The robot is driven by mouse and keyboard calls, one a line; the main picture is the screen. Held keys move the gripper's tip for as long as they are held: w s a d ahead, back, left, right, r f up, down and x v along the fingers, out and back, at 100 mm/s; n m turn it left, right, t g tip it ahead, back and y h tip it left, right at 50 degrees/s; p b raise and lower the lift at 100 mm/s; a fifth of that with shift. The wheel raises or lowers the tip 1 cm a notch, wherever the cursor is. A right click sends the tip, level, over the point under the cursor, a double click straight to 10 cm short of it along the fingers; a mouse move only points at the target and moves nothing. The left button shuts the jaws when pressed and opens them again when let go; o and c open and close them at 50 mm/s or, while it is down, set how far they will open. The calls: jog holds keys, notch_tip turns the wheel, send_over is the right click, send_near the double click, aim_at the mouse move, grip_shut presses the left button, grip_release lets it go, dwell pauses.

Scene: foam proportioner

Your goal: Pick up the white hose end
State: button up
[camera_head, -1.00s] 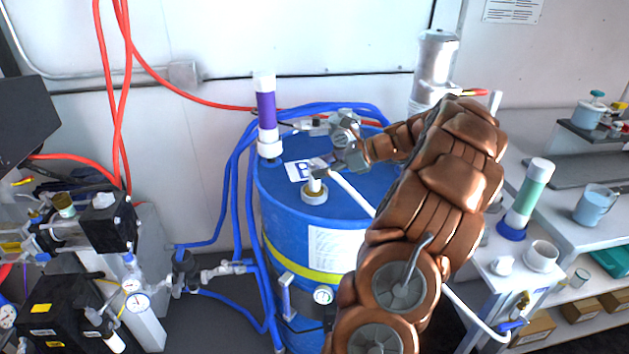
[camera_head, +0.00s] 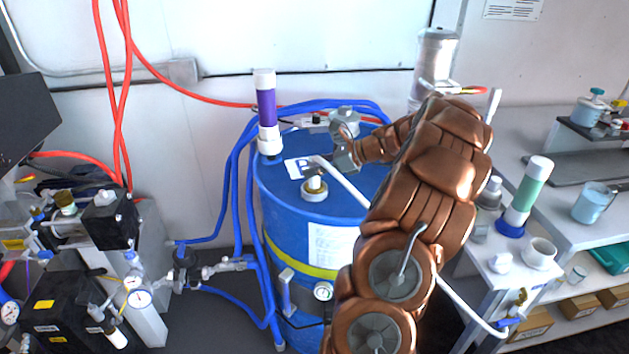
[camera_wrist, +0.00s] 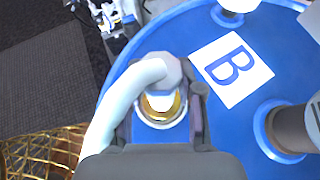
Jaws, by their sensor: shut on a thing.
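The white hose (camera_head: 345,183) runs from behind my arm to its end above the blue drum (camera_head: 272,208). My gripper (camera_head: 327,168) is shut on the hose end, at the drum's top. In the wrist view, the white hose (camera_wrist: 118,98) curves up past my gripper (camera_wrist: 162,108) to a grey end piece (camera_wrist: 172,70). A brass-ringed drum opening (camera_wrist: 162,108) shows below, between the fingers. In the head view this fitting (camera_head: 314,190) stands just under the hose end. The exact contact of the fingers with the hose is partly hidden.
A purple-and-white cylinder (camera_head: 267,115) stands on the drum's left. A label marked B (camera_wrist: 232,68) lies on the drum top. Blue hoses (camera_head: 235,190) wrap around the drum's left and back. A green-and-white cylinder (camera_head: 527,195) stands on the right-hand cart.

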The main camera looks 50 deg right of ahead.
grip_shut()
